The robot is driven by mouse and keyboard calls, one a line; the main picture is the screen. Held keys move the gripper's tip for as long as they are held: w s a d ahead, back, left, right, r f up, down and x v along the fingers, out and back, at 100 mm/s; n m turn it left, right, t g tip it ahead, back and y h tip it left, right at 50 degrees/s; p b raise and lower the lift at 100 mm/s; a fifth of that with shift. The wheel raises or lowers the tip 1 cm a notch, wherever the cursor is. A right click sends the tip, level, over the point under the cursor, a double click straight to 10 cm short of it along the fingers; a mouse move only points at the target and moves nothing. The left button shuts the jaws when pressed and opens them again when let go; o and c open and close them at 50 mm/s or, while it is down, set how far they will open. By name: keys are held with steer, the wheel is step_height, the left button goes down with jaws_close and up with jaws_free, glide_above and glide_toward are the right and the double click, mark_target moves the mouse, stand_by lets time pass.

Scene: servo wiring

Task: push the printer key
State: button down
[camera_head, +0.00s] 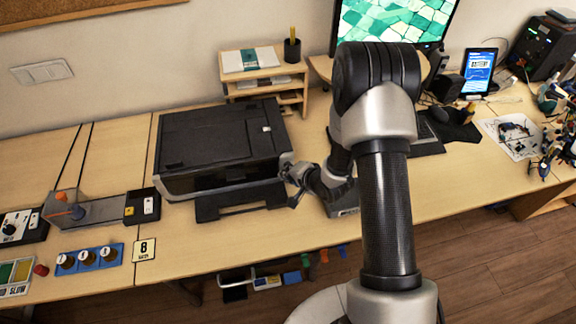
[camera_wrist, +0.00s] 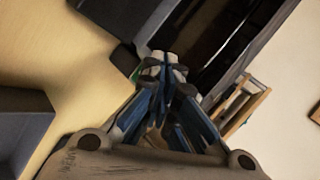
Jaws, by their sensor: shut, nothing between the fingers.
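The printer (camera_head: 215,135) is a black and grey box on the desk, left of my arm in the head view. A small pale patch (camera_head: 266,129) shows on its top right; I cannot tell whether this is the key. My gripper (camera_head: 288,173) is at the printer's front right corner. In the wrist view my gripper (camera_wrist: 165,62) has its fingertips together and empty, in front of a dark body that looks like the printer (camera_wrist: 215,45). A small green spot (camera_wrist: 136,73) shows beside the fingertips, partly hidden. Whether the fingers touch the printer cannot be told.
A wooden shelf (camera_head: 262,80) stands behind the printer and also shows in the wrist view (camera_wrist: 242,108). The black output tray (camera_head: 240,201) juts out in front. A monitor (camera_head: 395,22) and keyboard (camera_head: 425,138) are to the right. Bare desk (camera_head: 185,235) lies front left.

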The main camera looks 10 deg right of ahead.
steer(key=shift+s, duration=0.45)
steer(key=s, duration=0.6)
steer(key=shift+r, duration=0.1)
stand_by(0.6)
